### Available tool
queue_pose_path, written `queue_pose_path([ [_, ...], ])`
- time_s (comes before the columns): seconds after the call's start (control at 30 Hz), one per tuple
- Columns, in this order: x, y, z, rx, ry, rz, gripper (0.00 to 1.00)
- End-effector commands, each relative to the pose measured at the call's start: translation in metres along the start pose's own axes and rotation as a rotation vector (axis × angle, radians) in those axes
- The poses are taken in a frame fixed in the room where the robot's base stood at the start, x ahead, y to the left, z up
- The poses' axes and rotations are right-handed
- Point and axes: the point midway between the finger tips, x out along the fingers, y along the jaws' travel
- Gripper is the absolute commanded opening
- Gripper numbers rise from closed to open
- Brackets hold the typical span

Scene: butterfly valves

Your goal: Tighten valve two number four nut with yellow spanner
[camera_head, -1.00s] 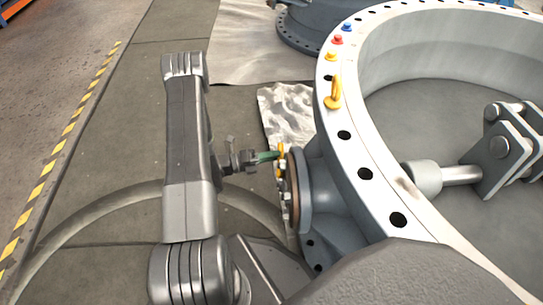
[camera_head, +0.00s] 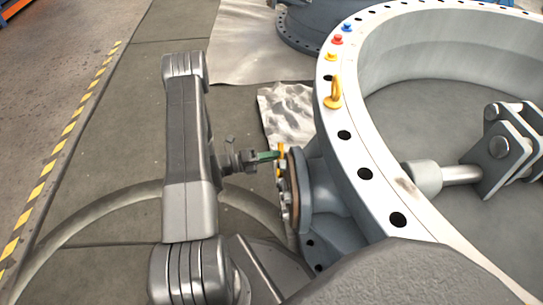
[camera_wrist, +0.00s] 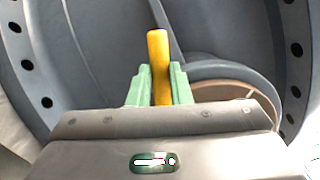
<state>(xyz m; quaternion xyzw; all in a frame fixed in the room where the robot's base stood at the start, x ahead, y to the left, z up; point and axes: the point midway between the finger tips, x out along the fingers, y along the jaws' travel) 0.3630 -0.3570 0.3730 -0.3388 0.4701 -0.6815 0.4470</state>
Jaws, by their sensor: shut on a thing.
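My gripper (camera_head: 272,155) has green fingers and is beside the side flange (camera_head: 294,190) of the large grey valve. In the wrist view my gripper (camera_wrist: 158,84) is shut on the yellow spanner (camera_wrist: 159,55), whose bar stands up between the fingers. The yellow spanner also shows in the head view (camera_head: 281,152) as a small upright piece at the fingertips. Its working end is not clear in either view. In the wrist view the round flange (camera_wrist: 235,90) with a tan edge is partly hidden behind my gripper. The nuts on it cannot be told apart.
The large valve ring (camera_head: 345,135) with bolt holes fills the right side. A second valve (camera_head: 303,30) stands behind. Open floor (camera_head: 120,130) lies to the left.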

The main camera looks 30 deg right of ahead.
Motion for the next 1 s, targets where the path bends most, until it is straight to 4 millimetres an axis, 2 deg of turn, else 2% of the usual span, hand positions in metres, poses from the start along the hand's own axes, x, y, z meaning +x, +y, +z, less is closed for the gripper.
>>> queue_pose_path([
  [0.17,-0.003,0.000,0.001,0.002,-0.001,0.000,0.00],
  [0.8,-0.034,0.000,0.005,0.001,-0.001,0.000,0.00],
  [1.0,-0.035,0.000,0.005,0.001,0.000,0.000,0.00],
])
